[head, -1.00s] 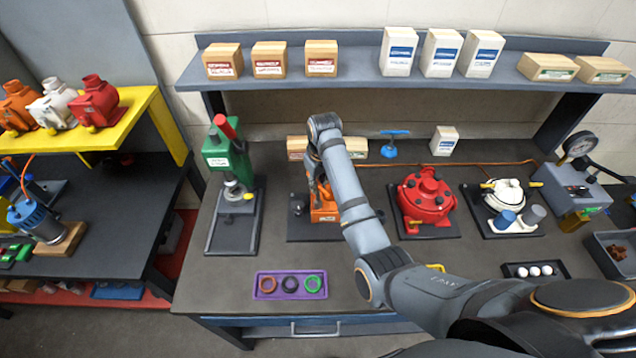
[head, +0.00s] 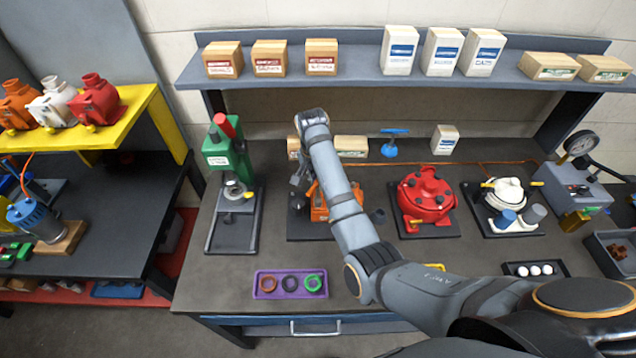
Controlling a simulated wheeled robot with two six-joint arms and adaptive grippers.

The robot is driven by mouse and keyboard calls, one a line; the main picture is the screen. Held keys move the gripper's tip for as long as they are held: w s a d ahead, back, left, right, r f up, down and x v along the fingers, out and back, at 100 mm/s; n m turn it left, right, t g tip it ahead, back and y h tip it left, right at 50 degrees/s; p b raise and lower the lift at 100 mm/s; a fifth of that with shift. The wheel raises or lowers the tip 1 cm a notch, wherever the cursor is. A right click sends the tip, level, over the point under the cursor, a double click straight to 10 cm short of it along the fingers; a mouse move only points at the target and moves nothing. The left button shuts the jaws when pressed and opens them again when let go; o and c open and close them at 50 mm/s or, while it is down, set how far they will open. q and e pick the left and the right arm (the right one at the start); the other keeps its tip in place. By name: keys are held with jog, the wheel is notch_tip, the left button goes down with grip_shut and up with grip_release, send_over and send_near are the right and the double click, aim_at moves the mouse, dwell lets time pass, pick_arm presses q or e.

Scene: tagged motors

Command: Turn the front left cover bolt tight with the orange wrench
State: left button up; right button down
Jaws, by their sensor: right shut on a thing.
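My right arm reaches in from the lower right, and its gripper (head: 299,198) points down at the left side of the orange motor (head: 320,208). The gripper is shut on a slim thing, probably the orange wrench, which the gripper and the motor's matching colour hide. The orange motor sits on a dark base plate (head: 300,232), and my forearm covers much of it. Its front left cover bolt cannot be made out, nor whether the wrench touches it. My left gripper is not in view.
A green press (head: 222,160) stands left of the orange motor. A red motor (head: 427,195) and a white motor (head: 505,195) stand to the right. A purple tray (head: 262,292) with rings lies in front. A blue-handled tool (head: 393,140) stands behind.

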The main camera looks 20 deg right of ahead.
jog(key=shift+s+r, duration=0.1)
jog(key=shift+r, duration=0.45)
jog(key=shift+r, duration=0.1)
jog(key=shift+r, duration=2.45)
